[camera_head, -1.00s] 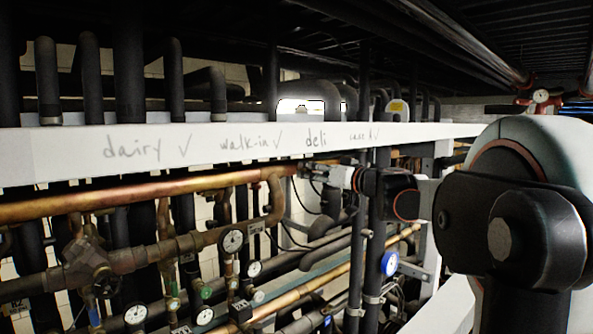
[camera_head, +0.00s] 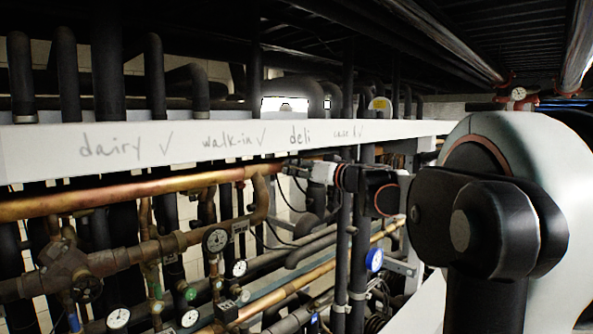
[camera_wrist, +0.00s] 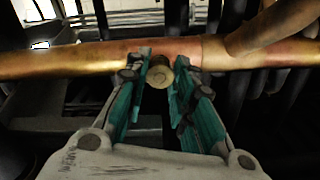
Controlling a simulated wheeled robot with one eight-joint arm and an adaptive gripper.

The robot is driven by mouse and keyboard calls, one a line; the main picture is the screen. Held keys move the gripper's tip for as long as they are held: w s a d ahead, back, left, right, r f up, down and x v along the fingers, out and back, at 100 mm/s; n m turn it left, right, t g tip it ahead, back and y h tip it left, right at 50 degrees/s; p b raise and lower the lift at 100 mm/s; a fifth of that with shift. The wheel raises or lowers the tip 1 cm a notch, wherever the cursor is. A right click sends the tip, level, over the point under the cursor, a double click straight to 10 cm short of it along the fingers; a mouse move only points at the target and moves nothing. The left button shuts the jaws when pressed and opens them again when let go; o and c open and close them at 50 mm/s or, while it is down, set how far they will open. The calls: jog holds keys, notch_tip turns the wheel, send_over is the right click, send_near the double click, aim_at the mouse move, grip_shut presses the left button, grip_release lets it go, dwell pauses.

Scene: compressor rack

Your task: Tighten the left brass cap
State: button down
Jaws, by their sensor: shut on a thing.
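A round brass cap (camera_wrist: 160,77) sits on the front of the copper pipe (camera_wrist: 80,60) in the wrist view, its flat face toward the camera. My gripper (camera_wrist: 161,65) has its two teal-lined fingers on either side of the cap and is shut on it near the fingertips. In the head view my gripper (camera_head: 287,168) reaches the right part of the copper pipe (camera_head: 130,195), just under the white beam. The cap itself is too small or hidden there. Only one cap shows, so I cannot tell from these views whether it is the left one.
The white beam (camera_head: 225,140) with handwritten labels runs above the copper pipe. Dial gauges (camera_head: 215,240) and valves (camera_head: 68,270) crowd the space below. A bent pipe (camera_wrist: 270,35) joins close to the right of my fingers. Dark vertical pipes (camera_head: 345,260) stand near my wrist.

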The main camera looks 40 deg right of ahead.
jog(key=m+b, duration=0.4)
jog(key=m, duration=2.1)
jog(key=shift+f, duration=0.1)
dwell(0.5)
jog(key=c, duration=1.3)
grip_release()
jog(key=shift+c, duration=0.2)
jog(key=s+d, duration=0.1)
jog(key=s, duration=0.6)
jog(key=shift+s, duration=0.25)
